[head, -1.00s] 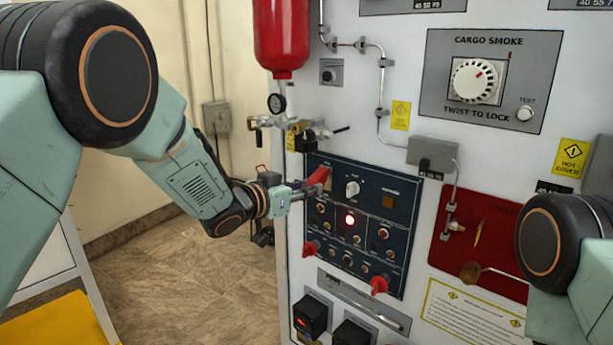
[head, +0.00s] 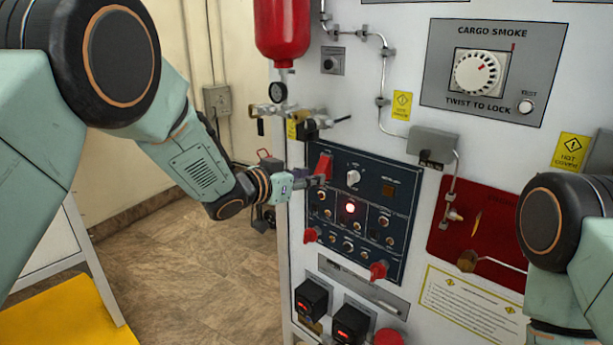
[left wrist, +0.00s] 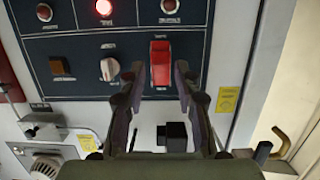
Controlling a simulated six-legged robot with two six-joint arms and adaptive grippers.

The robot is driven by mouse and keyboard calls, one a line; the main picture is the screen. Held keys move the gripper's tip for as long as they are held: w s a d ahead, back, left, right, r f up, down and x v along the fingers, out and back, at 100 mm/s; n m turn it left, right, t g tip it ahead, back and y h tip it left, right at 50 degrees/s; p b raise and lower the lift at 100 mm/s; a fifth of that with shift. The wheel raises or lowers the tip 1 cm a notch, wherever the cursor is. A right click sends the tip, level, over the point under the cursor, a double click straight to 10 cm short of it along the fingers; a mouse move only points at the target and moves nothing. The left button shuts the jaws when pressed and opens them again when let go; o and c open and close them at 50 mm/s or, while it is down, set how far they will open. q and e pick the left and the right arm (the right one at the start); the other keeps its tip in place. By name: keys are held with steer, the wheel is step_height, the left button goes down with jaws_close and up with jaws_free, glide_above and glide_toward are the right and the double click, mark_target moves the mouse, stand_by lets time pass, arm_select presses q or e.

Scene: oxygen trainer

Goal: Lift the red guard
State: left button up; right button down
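The red guard (head: 323,166) is at the upper left of the dark blue switch panel (head: 392,165). In the left wrist view the red guard (left wrist: 160,62) shows between my two fingers, with the panel turned upside down. My left gripper (head: 316,181) reaches the panel from the left at the guard's lower part. In the left wrist view the left gripper (left wrist: 160,84) is open, one finger on each side of the guard. I cannot tell whether the fingers touch it. My right gripper is out of view.
A pale selector knob (head: 353,177) sits just right of the guard, with a lit red lamp (head: 350,208) below. Red parts (head: 311,235) and (head: 378,271) stick out at the panel's lower edge. A valve assembly (head: 290,120) juts out above left.

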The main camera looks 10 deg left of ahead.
arm_select(q)
steer(key=shift+o, duration=0.7)
steer(key=shift+r, duration=0.1)
steer(key=shift+a, duration=0.1)
steer(key=v, duration=1.2)
